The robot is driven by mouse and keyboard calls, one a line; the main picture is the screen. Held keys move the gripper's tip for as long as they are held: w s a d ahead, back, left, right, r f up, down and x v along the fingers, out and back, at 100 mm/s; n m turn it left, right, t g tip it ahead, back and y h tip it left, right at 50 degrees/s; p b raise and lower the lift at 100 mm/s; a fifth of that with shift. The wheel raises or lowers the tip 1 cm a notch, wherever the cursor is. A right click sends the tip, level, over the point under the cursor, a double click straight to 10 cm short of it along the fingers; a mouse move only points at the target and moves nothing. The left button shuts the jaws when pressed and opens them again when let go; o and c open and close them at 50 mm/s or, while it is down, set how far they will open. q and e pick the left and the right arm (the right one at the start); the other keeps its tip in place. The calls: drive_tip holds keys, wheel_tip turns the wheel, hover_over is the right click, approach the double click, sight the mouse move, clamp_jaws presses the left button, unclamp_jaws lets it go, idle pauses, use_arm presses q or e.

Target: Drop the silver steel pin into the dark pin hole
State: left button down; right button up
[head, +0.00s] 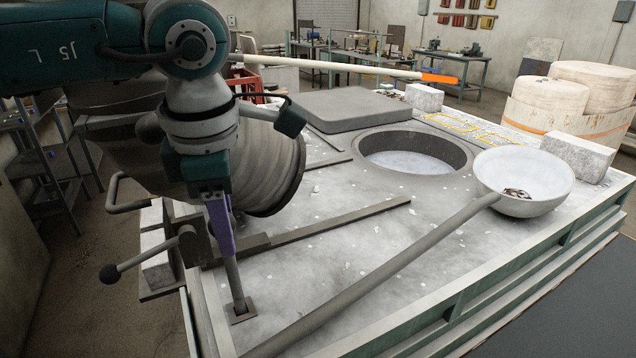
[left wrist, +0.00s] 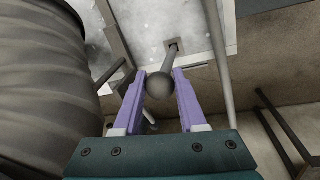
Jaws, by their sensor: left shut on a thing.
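The silver steel pin (head: 232,277) is a grey rod held nearly upright in my left gripper (head: 221,232). Its lower end meets the dark pin hole (head: 240,312), a small dark square fitting near the front left corner of the table. In the left wrist view the pin's round head (left wrist: 160,87) sits between the purple fingers of my left gripper (left wrist: 162,84). Its shaft runs away to the hole (left wrist: 172,45). The tip is at or within the opening; how deep, I cannot tell. My right gripper is not in view.
A ribbed grey vessel (head: 275,165) and a black-knobbed lever (head: 140,262) stand close to my left arm. A long-handled bowl ladle (head: 525,183) lies across the table (head: 340,240). A round pit (head: 415,152) is behind. White blocks stand at the edges.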

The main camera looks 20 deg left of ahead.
use_arm(q)
drive_tip(key=shift+f+b, duration=3.05)
drive_tip(key=shift+f, duration=0.3)
drive_tip(key=shift+c, duration=1.9)
unclamp_jaws()
drive_tip(key=b, duration=0.3)
approach(233, 263)
drive_tip(key=shift+w+a+f, duration=0.25)
drive_tip(key=shift+w+f, duration=0.05)
drive_tip(key=shift+f, duration=0.05)
